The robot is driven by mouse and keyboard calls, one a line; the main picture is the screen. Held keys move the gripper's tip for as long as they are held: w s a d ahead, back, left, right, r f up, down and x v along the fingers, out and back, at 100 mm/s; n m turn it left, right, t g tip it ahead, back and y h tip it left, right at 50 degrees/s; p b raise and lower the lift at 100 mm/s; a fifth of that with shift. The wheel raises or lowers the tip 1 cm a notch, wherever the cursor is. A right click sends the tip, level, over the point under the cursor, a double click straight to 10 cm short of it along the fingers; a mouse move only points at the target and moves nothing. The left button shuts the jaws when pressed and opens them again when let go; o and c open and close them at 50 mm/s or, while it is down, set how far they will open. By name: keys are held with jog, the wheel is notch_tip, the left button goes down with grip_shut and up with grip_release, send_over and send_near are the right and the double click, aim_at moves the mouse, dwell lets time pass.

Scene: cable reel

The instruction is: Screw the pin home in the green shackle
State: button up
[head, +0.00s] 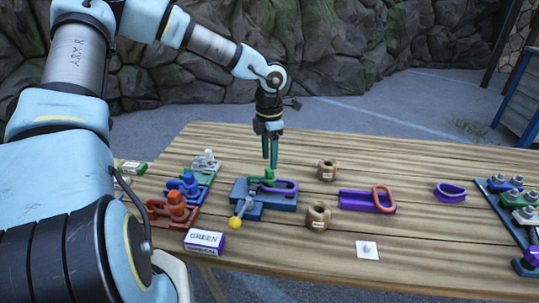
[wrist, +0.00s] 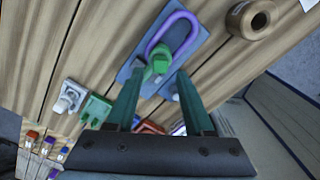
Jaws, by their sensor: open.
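The green shackle (head: 267,182) sits on a blue block (head: 276,204) near the table's middle, with a purple link (head: 286,187) beside it. In the wrist view the green shackle (wrist: 159,60) lies between and just beyond my fingertips, with a paler piece at its near end that may be the pin's head. I cannot tell how far the pin is in. My gripper (head: 270,163) points down above the shackle, open and empty, its two green fingers apart. It also shows in the wrist view (wrist: 160,78).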

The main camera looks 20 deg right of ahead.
aim_at(270, 170)
jog(key=shift+f+b, duration=0.85)
jog(key=shift+f, duration=1.35)
grip_shut()
jog(key=shift+m, duration=0.4)
jog(key=shift+s+f+m, duration=0.15)
jog(key=shift+s+m, duration=0.15)
jog(key=shift+w, duration=0.2)
